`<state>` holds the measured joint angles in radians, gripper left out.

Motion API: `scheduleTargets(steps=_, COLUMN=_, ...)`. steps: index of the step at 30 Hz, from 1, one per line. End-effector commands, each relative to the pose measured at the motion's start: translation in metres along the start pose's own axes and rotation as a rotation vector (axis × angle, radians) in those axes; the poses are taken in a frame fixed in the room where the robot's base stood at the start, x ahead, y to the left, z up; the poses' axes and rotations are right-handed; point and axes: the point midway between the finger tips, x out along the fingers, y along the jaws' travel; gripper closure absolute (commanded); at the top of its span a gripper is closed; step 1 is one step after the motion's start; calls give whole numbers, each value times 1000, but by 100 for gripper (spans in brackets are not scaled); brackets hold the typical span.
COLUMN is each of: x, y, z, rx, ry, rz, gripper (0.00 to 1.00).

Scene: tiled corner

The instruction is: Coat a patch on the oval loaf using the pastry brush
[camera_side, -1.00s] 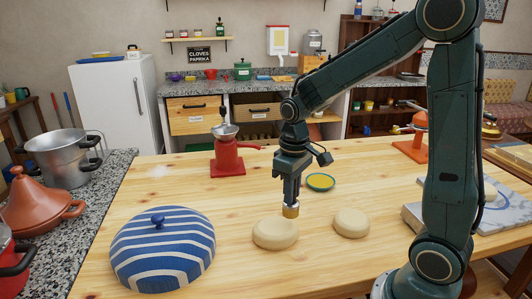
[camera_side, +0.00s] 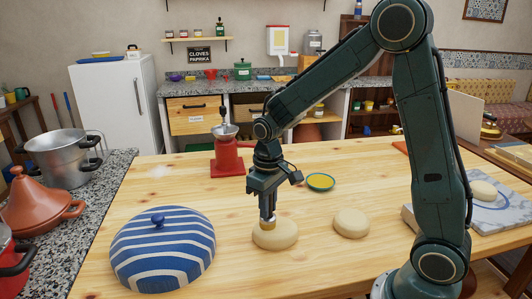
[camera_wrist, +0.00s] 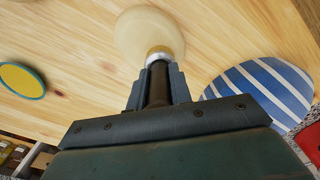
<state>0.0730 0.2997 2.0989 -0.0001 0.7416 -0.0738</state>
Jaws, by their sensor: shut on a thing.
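The oval loaf (camera_side: 277,239) is pale and smooth and lies on the wooden table, right of the blue-striped dome. It shows at the top of the wrist view (camera_wrist: 148,22). My gripper (camera_side: 267,206) is above it, shut on the pastry brush (camera_side: 268,224), which points downward. In the wrist view the brush (camera_wrist: 158,88) has a dark handle, a metal ferrule and a tan tip. The tip is at the upper left of the loaf in the side view and appears to touch it. The exact contact and any coated patch cannot be made out.
A second pale loaf (camera_side: 351,223) lies to the right. Behind is a blue-rimmed dish (camera_side: 320,182) of yellow content. The blue-striped dome (camera_side: 162,250) stands close on the left. A red grinder (camera_side: 227,158) is behind my gripper. Bare wood lies between these things.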

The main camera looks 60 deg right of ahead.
Motion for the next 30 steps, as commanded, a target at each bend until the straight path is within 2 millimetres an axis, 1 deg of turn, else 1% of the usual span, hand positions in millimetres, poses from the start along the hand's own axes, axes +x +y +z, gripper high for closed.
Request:
scheduleTargets(steps=6, x=0, y=-14, z=-15, rx=-2, ry=0, rz=0, gripper=100)
scheduleTargets(steps=9, x=0, y=-5, z=-6, rx=4, ry=-1, rz=0, gripper=100)
scheduleTargets(steps=30, x=0, y=36, z=43, rx=4, ry=-2, rz=0, gripper=100)
